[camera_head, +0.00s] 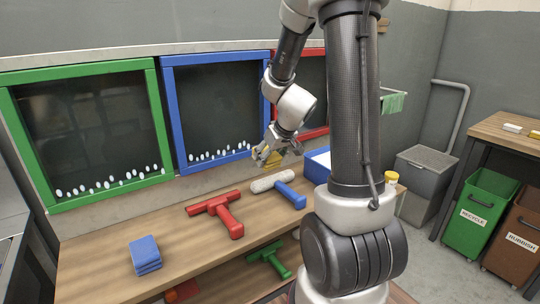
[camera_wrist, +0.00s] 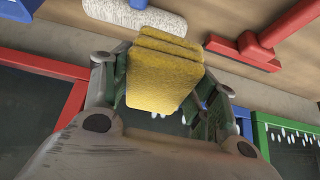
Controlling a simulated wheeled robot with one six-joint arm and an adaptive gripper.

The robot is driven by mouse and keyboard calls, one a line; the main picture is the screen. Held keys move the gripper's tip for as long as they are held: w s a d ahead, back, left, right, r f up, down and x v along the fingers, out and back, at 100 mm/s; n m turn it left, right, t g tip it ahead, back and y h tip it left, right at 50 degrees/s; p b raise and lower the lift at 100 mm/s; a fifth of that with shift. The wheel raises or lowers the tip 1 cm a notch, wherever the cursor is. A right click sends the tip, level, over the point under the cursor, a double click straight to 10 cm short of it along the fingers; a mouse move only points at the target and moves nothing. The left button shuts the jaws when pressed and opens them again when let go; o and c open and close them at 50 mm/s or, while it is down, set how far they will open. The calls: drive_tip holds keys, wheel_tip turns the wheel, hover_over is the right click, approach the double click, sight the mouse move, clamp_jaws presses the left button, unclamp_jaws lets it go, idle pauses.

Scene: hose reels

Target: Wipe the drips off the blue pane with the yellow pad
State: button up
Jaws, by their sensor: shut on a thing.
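The blue pane (camera_head: 215,105) is a dark panel in a blue frame on the wall, in the middle of three framed panes. White drips (camera_head: 218,152) line its lower edge. My gripper (camera_head: 270,158) is in front of the pane's lower right, apart from the glass as far as I can see. It is shut on the yellow pad (camera_head: 264,155). In the wrist view the yellow pad (camera_wrist: 165,72) sits between the fingers and covers part of the view. Part of the blue frame and some white drips show behind the gripper.
A green-framed pane (camera_head: 90,130) with drips stands left, a red-framed pane (camera_head: 312,90) right, partly behind my arm. On the wooden bench lie a blue pad (camera_head: 145,254), a red squeegee (camera_head: 218,211) and a white roller (camera_head: 272,181) with a blue handle. A blue bin (camera_head: 317,166) stands right.

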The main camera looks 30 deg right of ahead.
drive_tip(key=shift+w+d+r, duration=0.15)
drive_tip(key=shift+d, duration=0.1)
drive_tip(key=shift+w+a, duration=0.1)
drive_tip(key=shift+w, duration=2.5)
drive_tip(key=shift+w, duration=0.6)
drive_tip(key=shift+s+a, duration=0.1)
drive_tip(key=shift+a, duration=3.55)
drive_tip(key=shift+a+r, duration=0.1)
drive_tip(key=shift+a, duration=0.05)
